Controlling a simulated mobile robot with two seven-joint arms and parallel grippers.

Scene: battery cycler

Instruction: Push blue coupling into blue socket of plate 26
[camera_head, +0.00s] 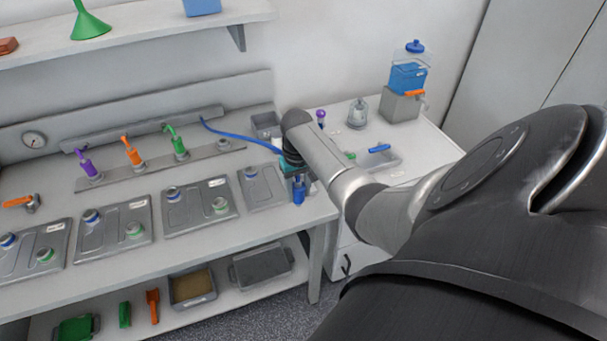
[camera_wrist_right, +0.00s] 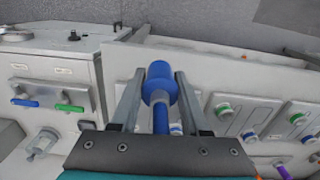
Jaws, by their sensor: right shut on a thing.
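My right gripper (camera_head: 297,181) is shut on the blue coupling (camera_head: 299,191), which also shows between the two fingers in the right wrist view (camera_wrist_right: 160,84). A blue hose (camera_head: 238,135) runs from the rack to the gripper. The coupling is at the right front end of the bench, apart from any socket. Several grey plates lie in a row, with blue-ringed sockets such as this blue socket (camera_head: 172,193) on a plate (camera_head: 197,211). The plate numbers are too small to read, so I cannot tell which is plate 26. My left gripper is not in view.
Purple (camera_head: 86,164), orange (camera_head: 132,153) and green (camera_head: 178,146) couplings stand on the rail behind the plates. A grey bin (camera_head: 265,124) is behind my gripper. The side table at right holds a blue-filled tank (camera_head: 408,77) and a tray (camera_head: 380,160).

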